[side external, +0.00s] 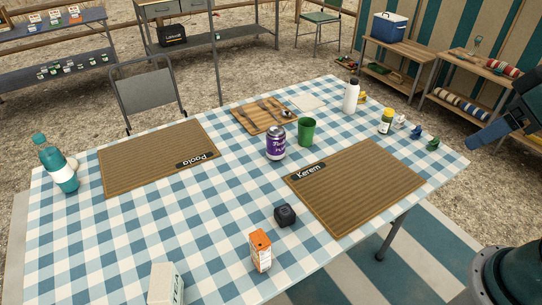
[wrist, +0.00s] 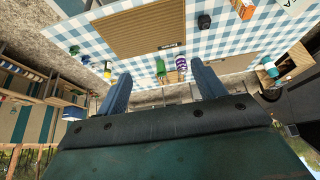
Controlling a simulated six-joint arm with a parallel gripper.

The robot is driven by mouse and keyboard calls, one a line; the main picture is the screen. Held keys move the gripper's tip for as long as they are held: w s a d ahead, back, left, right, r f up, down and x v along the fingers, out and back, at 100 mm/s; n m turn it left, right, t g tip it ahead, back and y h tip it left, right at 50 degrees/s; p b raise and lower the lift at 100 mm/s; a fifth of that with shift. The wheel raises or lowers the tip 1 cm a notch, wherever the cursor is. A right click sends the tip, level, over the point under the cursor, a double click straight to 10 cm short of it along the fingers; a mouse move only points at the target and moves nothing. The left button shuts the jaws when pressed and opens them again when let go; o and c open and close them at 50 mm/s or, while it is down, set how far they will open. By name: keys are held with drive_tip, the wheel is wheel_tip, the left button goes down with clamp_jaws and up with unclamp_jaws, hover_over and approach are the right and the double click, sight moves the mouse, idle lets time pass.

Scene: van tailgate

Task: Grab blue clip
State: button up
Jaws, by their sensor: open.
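The blue clip (side external: 417,131) is a small dark-blue piece on the checked tablecloth (side external: 215,225), near the table's right end in the side view. A green clip (side external: 433,144) sits just to its right and a small white item (side external: 399,121) to its left. A small blue item (wrist: 73,50) shows at the left of the wrist view; I cannot tell surely that it is the clip. My gripper (side external: 480,138) is off to the right of the clips in the side view, apart from them. In the wrist view my gripper (wrist: 162,82) has its fingers wide apart with nothing held.
A yellow-labelled bottle (side external: 386,121) and a white bottle (side external: 351,95) stand left of the clips. Kerem's mat (side external: 355,185) lies in front. A purple can (side external: 275,143), green cup (side external: 306,131), dark cube (side external: 285,215) and orange carton (side external: 260,250) stand farther left.

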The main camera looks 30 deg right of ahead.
drive_tip(key=w+d+r, duration=0.1)
drive_tip(key=w+d, duration=0.2)
drive_tip(key=w, duration=0.4)
drive_tip(key=w+d+r, duration=0.1)
drive_tip(key=w+d, duration=0.2)
drive_tip(key=w, duration=0.4)
drive_tip(key=w+d+f, duration=0.6)
drive_tip(key=w+d, duration=0.5)
drive_tip(key=d, duration=0.2)
drive_tip(key=w+d+f, duration=0.4)
drive_tip(key=d+f, duration=0.5)
drive_tip(key=d, duration=0.4)
drive_tip(key=t, duration=0.1)
approach(419, 127)
drive_tip(key=r, duration=0.1)
drive_tip(key=shift+s+d, duration=0.15)
drive_tip(key=shift+s, duration=0.25)
drive_tip(key=shift+x, duration=4.25)
drive_tip(key=shift+w+f, duration=0.1)
